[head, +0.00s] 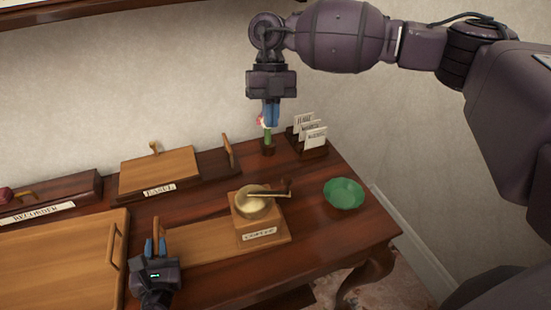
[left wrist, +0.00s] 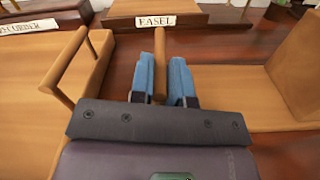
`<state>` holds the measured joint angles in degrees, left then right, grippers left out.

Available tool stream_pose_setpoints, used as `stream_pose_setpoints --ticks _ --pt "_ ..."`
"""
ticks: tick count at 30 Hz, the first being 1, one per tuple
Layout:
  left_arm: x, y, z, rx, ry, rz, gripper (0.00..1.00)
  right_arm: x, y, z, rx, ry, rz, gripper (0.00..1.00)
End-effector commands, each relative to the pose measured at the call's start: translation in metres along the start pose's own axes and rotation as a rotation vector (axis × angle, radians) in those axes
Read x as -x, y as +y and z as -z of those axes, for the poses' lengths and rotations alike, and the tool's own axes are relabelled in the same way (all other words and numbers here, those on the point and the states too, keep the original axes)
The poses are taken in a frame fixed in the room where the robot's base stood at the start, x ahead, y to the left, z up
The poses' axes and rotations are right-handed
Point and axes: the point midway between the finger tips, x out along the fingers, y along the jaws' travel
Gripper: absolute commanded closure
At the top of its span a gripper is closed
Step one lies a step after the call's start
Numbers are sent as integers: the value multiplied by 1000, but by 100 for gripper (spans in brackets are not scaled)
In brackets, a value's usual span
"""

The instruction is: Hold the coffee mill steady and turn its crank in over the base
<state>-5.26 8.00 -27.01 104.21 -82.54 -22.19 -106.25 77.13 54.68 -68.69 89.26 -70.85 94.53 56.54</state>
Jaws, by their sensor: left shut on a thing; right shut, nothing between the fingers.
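The coffee mill (head: 257,228) is a wooden box with a pale round top, standing on the right part of a long wooden base board (head: 195,240). Its crank (head: 268,194) lies across the top, with its knob end (head: 287,187) pointing right. My left gripper (head: 156,247) is at the board's left end, shut on an upright wooden handle, which shows between the blue fingers in the left wrist view (left wrist: 160,62). The board also shows there (left wrist: 245,98). My right gripper (head: 270,115) is shut and empty, high behind the mill, apart from the crank.
A green bowl (head: 343,194) stands right of the mill, near the table's right edge. A small flower in a dark pot (head: 267,147) and a card rack (head: 308,143) stand behind. The easel box (head: 159,173) and a large handled board (head: 65,262) are at left.

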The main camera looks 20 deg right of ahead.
Motion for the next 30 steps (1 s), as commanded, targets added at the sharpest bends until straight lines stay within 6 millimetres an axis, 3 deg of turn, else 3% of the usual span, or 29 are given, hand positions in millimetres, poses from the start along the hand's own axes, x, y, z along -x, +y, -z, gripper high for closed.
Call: stream_pose_setpoints --ticks 4,9,27,30 --pt "0 -1 1 -3 2 2 100 22 -14 -2 -84 -14 54 100" --pt "0 -1 1 -3 2 2 100 22 -18 -3 -110 -16 71 100" --pt "0 -1 1 -3 2 2 100 -76 -24 -2 -106 -14 68 100" --pt "0 -1 1 -3 2 2 100 -78 -23 11 -104 -17 68 100"
